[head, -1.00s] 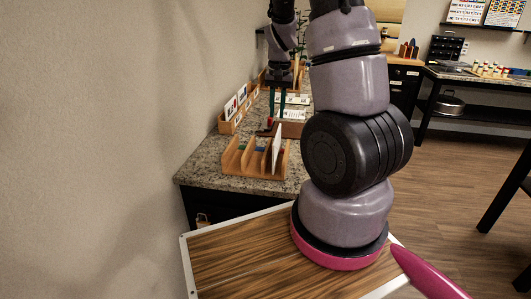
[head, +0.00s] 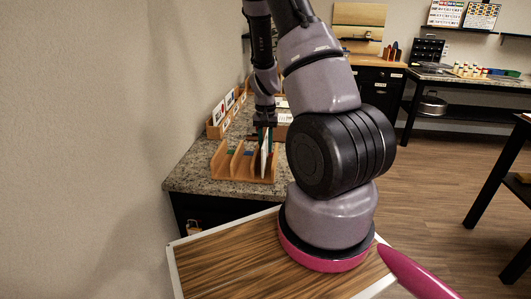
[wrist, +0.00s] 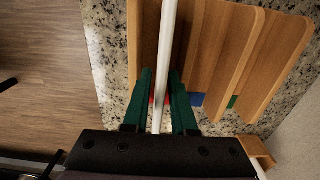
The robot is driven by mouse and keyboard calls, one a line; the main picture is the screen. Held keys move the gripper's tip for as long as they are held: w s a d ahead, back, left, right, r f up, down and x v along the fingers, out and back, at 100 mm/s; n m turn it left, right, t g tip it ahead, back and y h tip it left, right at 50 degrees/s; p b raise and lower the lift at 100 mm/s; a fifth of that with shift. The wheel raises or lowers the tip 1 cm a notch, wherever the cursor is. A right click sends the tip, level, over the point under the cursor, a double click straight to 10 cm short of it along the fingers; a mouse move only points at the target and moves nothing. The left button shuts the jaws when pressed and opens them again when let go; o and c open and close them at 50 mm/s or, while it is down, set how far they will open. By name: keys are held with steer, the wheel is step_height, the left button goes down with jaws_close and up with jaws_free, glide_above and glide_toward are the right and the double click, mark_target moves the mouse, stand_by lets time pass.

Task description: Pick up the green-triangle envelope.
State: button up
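A white envelope (wrist: 167,60) stands edge-on in a wooden slotted rack (wrist: 250,55). Its face is not visible in the wrist view, so I cannot see a green triangle. In the head view the envelope (head: 265,160) stands upright in the rack's rightmost slot. My gripper (wrist: 161,75) has green fingers, one on each side of the envelope. A gap shows on the left side; the right fingertip is very close to the envelope. In the head view my gripper (head: 265,134) is directly above the rack (head: 227,166).
The rack has tall wooden dividers, with red, blue and green patches in its slots. It stands on a speckled granite counter (head: 192,178) beside the wall. More wooden holders with white cards (head: 217,115) stand farther back on the left.

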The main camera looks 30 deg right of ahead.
steer(key=shift+f, duration=0.25)
jaws_close()
